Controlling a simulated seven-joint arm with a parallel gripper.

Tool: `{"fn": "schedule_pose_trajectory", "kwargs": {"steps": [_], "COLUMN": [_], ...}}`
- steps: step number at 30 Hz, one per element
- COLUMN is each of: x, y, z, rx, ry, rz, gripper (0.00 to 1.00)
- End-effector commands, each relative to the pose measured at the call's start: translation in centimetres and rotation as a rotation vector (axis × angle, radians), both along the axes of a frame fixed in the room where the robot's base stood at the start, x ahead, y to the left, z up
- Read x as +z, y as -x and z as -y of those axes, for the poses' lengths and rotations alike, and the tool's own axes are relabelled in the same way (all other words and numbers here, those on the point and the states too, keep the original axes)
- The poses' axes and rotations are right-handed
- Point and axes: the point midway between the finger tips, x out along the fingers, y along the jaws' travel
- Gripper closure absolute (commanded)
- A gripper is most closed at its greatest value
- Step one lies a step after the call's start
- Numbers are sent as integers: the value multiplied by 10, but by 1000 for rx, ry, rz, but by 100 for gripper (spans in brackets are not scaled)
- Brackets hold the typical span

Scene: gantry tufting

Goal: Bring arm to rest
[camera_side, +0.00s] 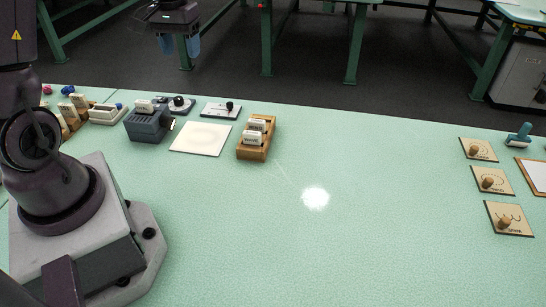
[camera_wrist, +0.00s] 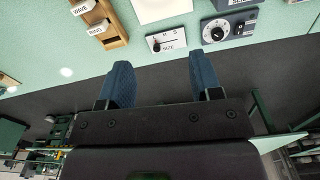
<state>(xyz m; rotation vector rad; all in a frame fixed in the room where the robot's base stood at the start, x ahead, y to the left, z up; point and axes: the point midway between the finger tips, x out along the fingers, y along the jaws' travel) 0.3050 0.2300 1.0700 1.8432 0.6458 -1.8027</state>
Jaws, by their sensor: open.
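My gripper (camera_side: 180,46) hangs at the top of the side view, raised above and beyond the far edge of the green table (camera_side: 300,240). Its two blue fingers point down. In the wrist view my gripper (camera_wrist: 163,85) has its fingers spread apart with nothing between them, so it is open and empty. My arm's base stands at the left of the side view; the links between base and gripper run out of the picture at the top.
A wooden rack (camera_side: 253,153) with white labelled blocks, a white panel (camera_side: 200,139), a grey device (camera_side: 147,126) and dial plates (camera_side: 221,110) stand at the back left. Pegged plates (camera_side: 487,180) and a teal-handled stamp (camera_side: 519,134) lie at the right. The table's middle is clear.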

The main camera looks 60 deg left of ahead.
Motion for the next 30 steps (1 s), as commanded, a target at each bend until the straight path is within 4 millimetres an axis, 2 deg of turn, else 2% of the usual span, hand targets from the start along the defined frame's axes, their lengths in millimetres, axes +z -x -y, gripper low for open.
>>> {"fn": "schedule_pose_trajectory", "kwargs": {"steps": [1,6,12,15,21,24,30], "x": [17,52,74,81,98,106,105], "y": [4,29,71,90,108,110,109], "z": [27,99,169,194,222,228,230], "rx": [-57,-224,-424,-514,-631,-662,-671], "ry": [-17,-62,-114,-138,-169,-176,-173], "rz": [26,101,218,285,413,452,451], "gripper": [41,41,41,41,41,41,41]}}
